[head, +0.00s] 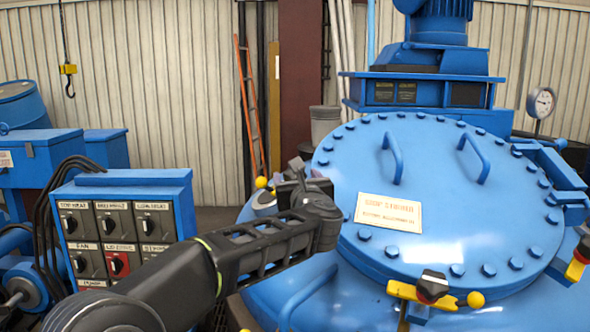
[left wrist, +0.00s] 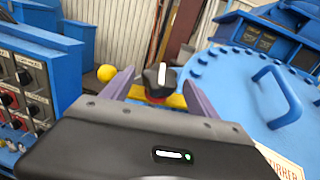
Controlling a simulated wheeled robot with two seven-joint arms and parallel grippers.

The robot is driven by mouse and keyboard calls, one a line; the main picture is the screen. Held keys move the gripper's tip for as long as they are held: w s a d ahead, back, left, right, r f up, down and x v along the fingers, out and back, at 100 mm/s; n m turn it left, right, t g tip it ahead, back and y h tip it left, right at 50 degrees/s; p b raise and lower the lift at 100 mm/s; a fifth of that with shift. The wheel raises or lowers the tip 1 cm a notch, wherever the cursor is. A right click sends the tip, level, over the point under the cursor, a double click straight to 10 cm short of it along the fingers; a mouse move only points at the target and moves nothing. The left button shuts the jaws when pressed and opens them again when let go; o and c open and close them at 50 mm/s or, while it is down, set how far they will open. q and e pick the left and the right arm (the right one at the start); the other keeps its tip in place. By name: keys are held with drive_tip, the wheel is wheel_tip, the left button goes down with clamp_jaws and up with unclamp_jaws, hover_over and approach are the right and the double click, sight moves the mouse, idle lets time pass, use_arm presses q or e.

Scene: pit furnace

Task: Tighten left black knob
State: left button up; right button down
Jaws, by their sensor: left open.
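The left black knob (left wrist: 160,78), with a white stripe on top and red below it, sits on a yellow clamp (left wrist: 176,101) at the edge of the blue lid. My left gripper (left wrist: 158,73) is open, with one finger on each side of the knob in the left wrist view. I cannot tell whether the fingers touch it. In the head view my left gripper (head: 297,172) is at the lid's left edge, and the knob is mostly hidden behind it. The clamp's yellow ball (head: 261,182) shows beside it. My right gripper is not in view.
The round blue lid (head: 440,200) carries bolts, two handles and a sign (head: 388,212). A front clamp has another black knob (head: 432,286), and a third knob (head: 585,247) is at right. A blue switch box (head: 120,235) stands left of my arm.

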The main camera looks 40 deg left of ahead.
use_arm(q)
drive_tip(key=shift+p+x, duration=0.35)
drive_tip(key=shift+x, duration=1.05)
drive_tip(key=c, duration=1.4)
